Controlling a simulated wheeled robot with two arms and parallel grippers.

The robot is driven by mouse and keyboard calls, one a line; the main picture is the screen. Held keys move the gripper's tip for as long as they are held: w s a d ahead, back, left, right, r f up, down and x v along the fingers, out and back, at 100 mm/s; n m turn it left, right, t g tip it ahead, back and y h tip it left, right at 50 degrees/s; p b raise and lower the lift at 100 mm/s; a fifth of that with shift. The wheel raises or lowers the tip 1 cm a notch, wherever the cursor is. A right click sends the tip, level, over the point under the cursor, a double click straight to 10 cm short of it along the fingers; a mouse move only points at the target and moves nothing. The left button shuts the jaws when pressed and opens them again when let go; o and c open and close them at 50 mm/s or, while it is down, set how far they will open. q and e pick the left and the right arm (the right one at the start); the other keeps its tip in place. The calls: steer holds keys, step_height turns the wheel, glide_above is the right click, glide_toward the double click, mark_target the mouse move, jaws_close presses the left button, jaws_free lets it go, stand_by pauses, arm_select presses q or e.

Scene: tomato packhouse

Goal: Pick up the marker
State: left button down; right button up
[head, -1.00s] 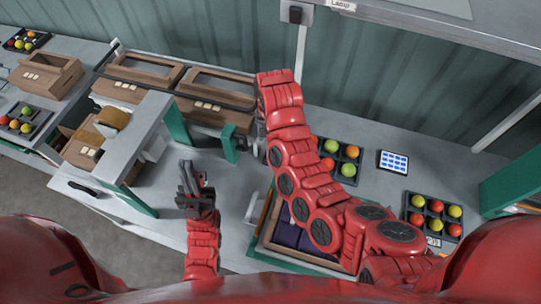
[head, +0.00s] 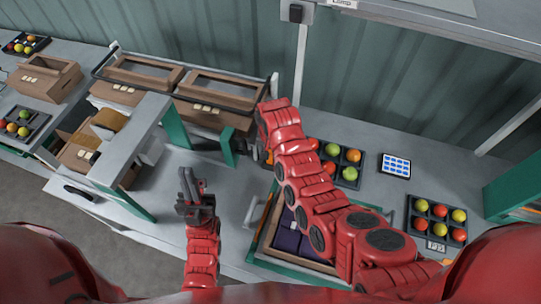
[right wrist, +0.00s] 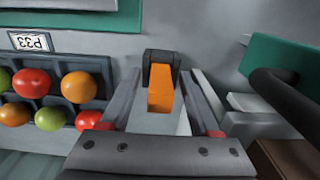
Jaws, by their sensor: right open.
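An orange, block-shaped thing with a dark end (right wrist: 160,96) shows in the right wrist view; it looks like the marker, though its full shape is not clear. My right gripper (right wrist: 163,82) is open, with one finger on each side of it and gaps left and right. Whether it lies fully between the fingers in depth I cannot tell. In the head view a bit of orange (head: 268,156) shows beside my red right forearm, which hides most of that spot. My left gripper (head: 188,184) is above the grey bench, away from the orange thing; its finger gap is unclear.
Black trays of tomatoes (head: 436,237) stand on the right bench, near a tablet (head: 395,166). A crate with dark contents (head: 272,235) sits below my right arm. Brown boxes (head: 216,88) and a grey stand with green legs (head: 135,140) are at left.

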steer(key=shift+f, duration=0.15)
jaws_close()
stand_by(0.4)
